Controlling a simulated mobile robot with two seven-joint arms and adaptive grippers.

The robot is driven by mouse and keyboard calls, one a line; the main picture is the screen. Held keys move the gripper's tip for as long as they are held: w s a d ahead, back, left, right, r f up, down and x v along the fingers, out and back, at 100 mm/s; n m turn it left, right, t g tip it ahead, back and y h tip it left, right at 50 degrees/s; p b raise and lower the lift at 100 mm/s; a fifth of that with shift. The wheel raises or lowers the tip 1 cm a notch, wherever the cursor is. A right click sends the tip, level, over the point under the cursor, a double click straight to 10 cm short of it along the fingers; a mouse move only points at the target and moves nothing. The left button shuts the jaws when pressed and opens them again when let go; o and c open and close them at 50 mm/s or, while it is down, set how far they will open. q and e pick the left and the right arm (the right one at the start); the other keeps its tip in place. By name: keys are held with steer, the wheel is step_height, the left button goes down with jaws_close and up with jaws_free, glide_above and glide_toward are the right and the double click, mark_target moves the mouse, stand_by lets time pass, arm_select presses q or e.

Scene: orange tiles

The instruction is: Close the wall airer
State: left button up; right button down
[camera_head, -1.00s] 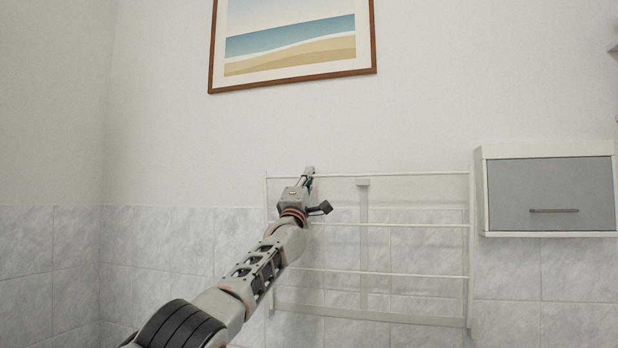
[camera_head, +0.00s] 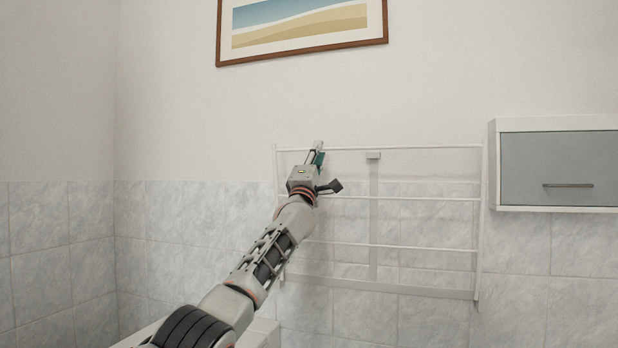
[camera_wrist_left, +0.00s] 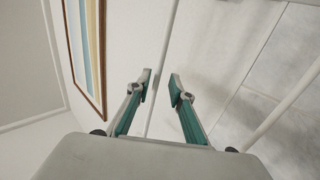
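The white wire wall airer (camera_head: 420,199) hangs on the wall in the head view, its rails one above another. It looks upright and near the wall; any small remaining tilt is hard to tell. My left gripper (camera_head: 318,153) is at the left end of its top rail. In the left wrist view, the fingers of the left gripper (camera_wrist_left: 161,83) stand apart, and a white rail of the airer (camera_wrist_left: 168,40) runs through the gap between them. Contact with the rail cannot be told. My right gripper is in neither view.
A framed beach picture (camera_head: 300,47) hangs above the airer. A grey-fronted wall cabinet (camera_head: 560,168) is just to its right. Marble-look tiles cover the lower wall (camera_head: 190,240). A white surface (camera_head: 262,331) lies low beside my left arm.

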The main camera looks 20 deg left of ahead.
arm_select(q)
steer(key=a+v, duration=0.1)
steer(key=v, duration=0.9)
steer(key=shift+s+d, duration=0.25)
steer(key=shift+d, duration=0.1)
